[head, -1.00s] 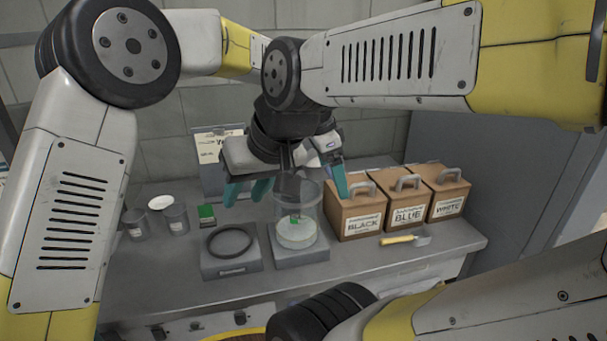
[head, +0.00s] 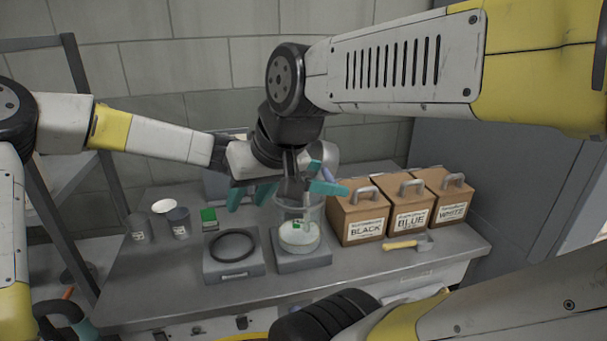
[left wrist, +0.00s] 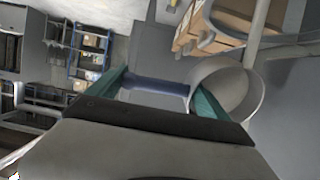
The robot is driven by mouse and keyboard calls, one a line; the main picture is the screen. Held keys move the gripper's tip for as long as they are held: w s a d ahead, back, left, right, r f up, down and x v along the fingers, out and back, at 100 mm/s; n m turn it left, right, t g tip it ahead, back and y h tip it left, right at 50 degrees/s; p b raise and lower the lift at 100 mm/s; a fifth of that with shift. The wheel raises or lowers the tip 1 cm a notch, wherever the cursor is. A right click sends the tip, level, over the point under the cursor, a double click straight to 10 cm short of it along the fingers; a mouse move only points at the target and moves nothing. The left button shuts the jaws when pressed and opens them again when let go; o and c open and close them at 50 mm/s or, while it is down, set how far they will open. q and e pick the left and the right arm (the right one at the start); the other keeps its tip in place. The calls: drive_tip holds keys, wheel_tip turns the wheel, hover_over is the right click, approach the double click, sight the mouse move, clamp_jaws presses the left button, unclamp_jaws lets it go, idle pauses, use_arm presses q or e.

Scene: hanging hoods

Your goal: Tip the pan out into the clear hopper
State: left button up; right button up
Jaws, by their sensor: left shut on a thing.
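The clear hopper (head: 312,219) stands upright on a grey block, with pale material and a small green mark visible through its wall. My left gripper (head: 318,176) is above the hopper, near its rim. In the left wrist view its teal fingers are shut on the dark blue handle (left wrist: 155,87) of the pan. The pale round pan (left wrist: 226,88) is tilted beside the right finger; its contents cannot be made out. In the head view part of the pan (head: 325,152) shows behind the gripper. My right gripper (head: 250,195) is just left of the hopper, its fingers apart and empty.
A grey block with a black ring (head: 232,246) stands left of the hopper. Boxes labelled black (head: 362,229), blue (head: 408,219) and white (head: 452,211) stand close on the right. A yellow-handled tool (head: 401,244) lies before them. Cups (head: 178,223) stand at left.

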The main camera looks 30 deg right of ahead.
use_arm(q)
drive_tip(key=shift+a+f+h, duration=0.15)
drive_tip(key=shift+f+h, duration=0.05)
drive_tip(key=shift+h, duration=0.2)
drive_tip(key=shift+w+a+f+g+h, duration=0.15)
drive_tip(key=shift+a+g+h, duration=0.15)
drive_tip(key=shift+h, duration=0.45)
drive_tip(key=shift+w+a+f+g+h, duration=0.1)
drive_tip(key=shift+a+g+h, duration=0.15)
drive_tip(key=shift+h, duration=0.5)
drive_tip(key=shift+a, duration=0.15)
drive_tip(key=y, duration=0.1)
drive_tip(key=d+r+t+y, duration=0.1)
drive_tip(key=y, duration=0.1)
drive_tip(key=shift+s+d+r+y, duration=0.15)
drive_tip(key=shift+s+d+y, duration=0.1)
drive_tip(key=shift+d+y, duration=0.15)
drive_tip(key=t+y, duration=0.1)
drive_tip(key=y, duration=0.3)
drive_tip(key=d+f+t+y, duration=0.1)
drive_tip(key=y, duration=0.4)
drive_tip(key=d+f+t+y, duration=0.1)
drive_tip(key=y, duration=0.3)
drive_tip(key=shift+s+d+t, duration=0.1)
drive_tip(key=shift+s+t, duration=0.15)
drive_tip(key=shift+t, duration=0.1)
idle(0.4)
